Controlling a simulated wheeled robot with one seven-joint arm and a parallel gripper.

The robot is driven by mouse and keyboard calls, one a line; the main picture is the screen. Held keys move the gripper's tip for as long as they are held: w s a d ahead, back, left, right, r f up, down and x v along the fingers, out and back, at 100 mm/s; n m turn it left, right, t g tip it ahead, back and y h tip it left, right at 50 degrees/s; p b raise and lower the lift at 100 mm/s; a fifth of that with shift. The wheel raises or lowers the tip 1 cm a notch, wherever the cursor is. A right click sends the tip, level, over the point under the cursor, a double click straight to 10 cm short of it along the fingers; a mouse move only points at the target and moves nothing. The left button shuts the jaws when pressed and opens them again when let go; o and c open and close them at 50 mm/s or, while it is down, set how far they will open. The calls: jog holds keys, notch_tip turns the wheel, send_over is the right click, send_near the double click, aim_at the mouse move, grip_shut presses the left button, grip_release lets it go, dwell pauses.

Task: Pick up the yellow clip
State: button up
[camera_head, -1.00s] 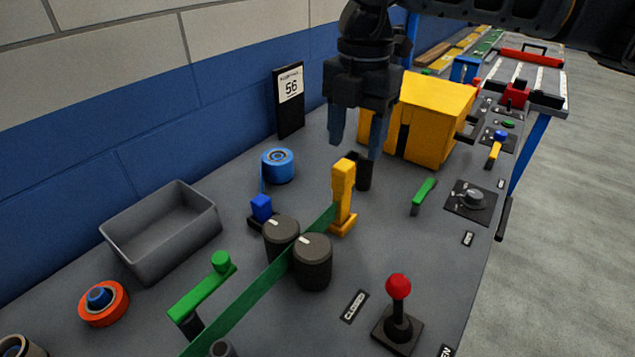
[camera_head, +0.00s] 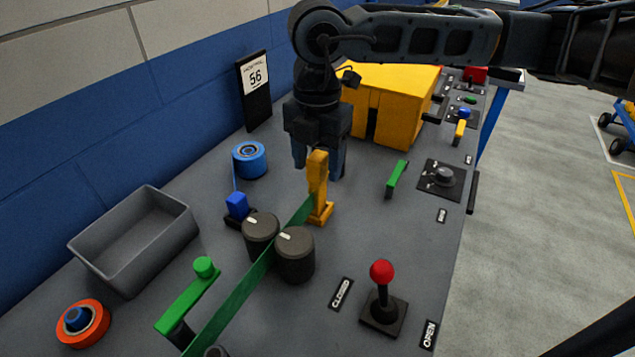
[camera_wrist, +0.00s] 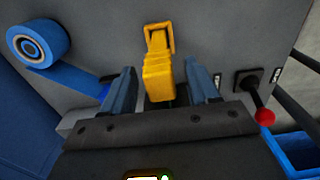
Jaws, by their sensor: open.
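The yellow clip (camera_head: 317,180) stands upright on the grey panel, behind the two dark rollers, at the end of the green strip. My gripper (camera_head: 319,172) is just behind the clip in the head view, fingers pointing down, with the clip partly covering it. In the wrist view the clip (camera_wrist: 158,72) shows between the two blue-grey fingers of my gripper (camera_wrist: 160,88). The fingers are apart, with a gap on each side of the clip. I cannot tell how deep the clip sits between them.
Two dark rollers (camera_head: 294,256) and a green strip (camera_head: 240,292) lie in front. A blue tape roll (camera_head: 249,160) and a grey bin (camera_head: 133,240) are left. A yellow box (camera_head: 390,105) stands behind. A red-knobbed lever (camera_head: 382,290) and green handle (camera_head: 397,178) are right.

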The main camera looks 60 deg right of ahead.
jog(key=shift+c, duration=0.2)
grip_shut()
dwell(0.3)
